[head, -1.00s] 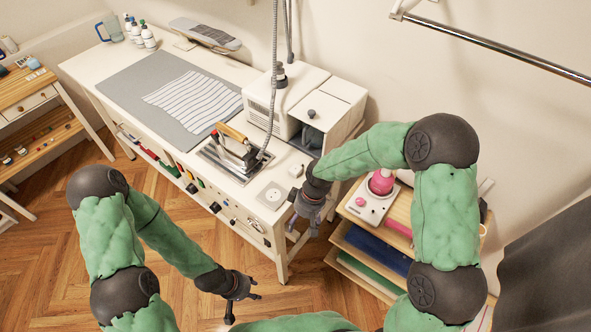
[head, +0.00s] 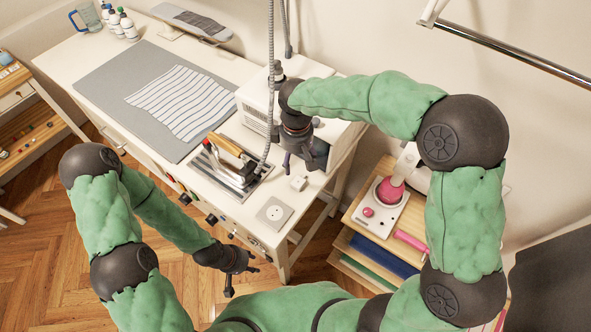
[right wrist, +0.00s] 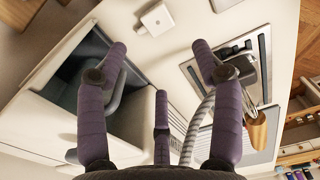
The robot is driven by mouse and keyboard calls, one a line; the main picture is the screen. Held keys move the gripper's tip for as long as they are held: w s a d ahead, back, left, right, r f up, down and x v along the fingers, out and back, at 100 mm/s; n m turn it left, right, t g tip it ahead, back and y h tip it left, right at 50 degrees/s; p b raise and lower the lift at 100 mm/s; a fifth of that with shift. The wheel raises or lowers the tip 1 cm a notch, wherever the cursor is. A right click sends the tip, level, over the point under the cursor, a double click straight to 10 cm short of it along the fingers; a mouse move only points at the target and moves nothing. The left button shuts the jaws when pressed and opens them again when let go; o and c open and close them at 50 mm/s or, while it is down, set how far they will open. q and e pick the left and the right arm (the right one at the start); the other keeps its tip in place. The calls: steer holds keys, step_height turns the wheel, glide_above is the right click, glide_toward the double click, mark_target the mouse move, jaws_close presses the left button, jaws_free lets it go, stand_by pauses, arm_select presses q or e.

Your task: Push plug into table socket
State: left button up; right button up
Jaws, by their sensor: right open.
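The plug (head: 298,183) is a small white block lying on the white table, beside the iron's metal rest. It also shows near the top of the right wrist view (right wrist: 155,19). The table socket (head: 274,212) is a square plate with a round outlet, set in the tabletop near its front right corner. My right gripper (head: 297,165) is open, pointing down, above the table just behind the plug. In the right wrist view (right wrist: 160,58) its fingers are spread and empty, with the plug beyond the fingertips. My left gripper (head: 243,283) is low in front of the table, away from the plug and socket.
The iron (head: 230,163) stands on its metal rest left of the plug, with a grey hose (head: 270,95) hanging near my right gripper. A white machine (head: 263,103) stands behind. A striped cloth (head: 182,103) lies on a grey mat. A wooden shelf (head: 361,214) stands right.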

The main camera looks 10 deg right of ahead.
steer(key=b, duration=0.1)
glide_above(297, 181)
steer(key=shift+a+f, duration=0.1)
steer(key=shift+f, duration=2.7)
arm_select(q)
steer(key=shift+s+f, duration=0.2)
steer(key=shift+f, duration=0.4)
arm_select(e)
steer(key=shift+f+b, duration=1.15)
steer(key=shift+f, duration=1.5)
arm_select(q)
steer(key=shift+f, duration=0.95)
arm_select(e)
steer(key=shift+r, duration=0.1)
steer(key=c, duration=1.1)
